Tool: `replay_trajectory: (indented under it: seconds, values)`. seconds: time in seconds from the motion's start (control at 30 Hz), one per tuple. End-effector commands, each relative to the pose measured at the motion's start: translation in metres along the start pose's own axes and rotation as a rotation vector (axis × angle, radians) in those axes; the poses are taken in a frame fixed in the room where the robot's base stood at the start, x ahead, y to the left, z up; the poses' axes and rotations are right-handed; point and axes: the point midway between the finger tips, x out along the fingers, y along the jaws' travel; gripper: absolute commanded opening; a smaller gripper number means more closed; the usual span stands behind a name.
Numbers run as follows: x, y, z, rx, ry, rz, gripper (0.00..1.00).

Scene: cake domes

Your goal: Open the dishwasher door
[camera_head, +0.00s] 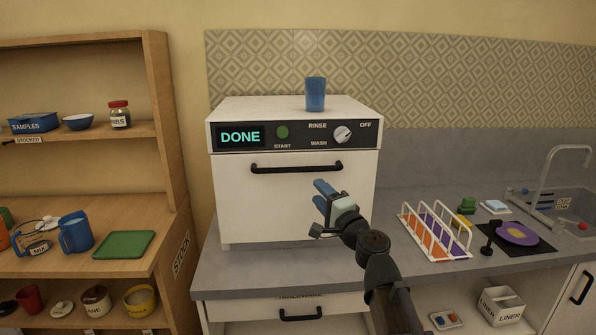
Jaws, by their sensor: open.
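The white dishwasher (240,205) stands on the grey counter, with its front door closed. A black bar handle (297,168) runs across the upper part of the door. Above it, a dark panel (294,136) shows DONE on its display, a green START button and a white knob. My gripper (322,195), with blue fingers, is open in front of the right half of the door, below the handle's right end. It appears empty and apart from the handle. My arm hides part of the counter's front edge and the lower right of the door.
A blue cup (316,94) stands on top of the dishwasher. A rack with orange and purple slots (435,232) is on the counter to the right, near a purple disc (516,232) and a sink (560,203). A wooden shelf (160,110) with dishes stands close on the left.

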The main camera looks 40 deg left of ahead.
Motion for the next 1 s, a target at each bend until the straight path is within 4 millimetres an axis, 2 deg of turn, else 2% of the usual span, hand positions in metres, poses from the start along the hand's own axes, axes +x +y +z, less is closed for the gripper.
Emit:
replay_trajectory:
  seconds: [0.7, 0.83, 1.0]
  values:
    - [0.114, 0.000, -0.001, -0.002, -0.002, 0.001, 0.44]
    - [0.126, 0.000, 0.000, -0.002, -0.002, 0.001, 0.44]
    - [0.130, 0.000, 0.001, -0.002, -0.002, 0.001, 0.44]
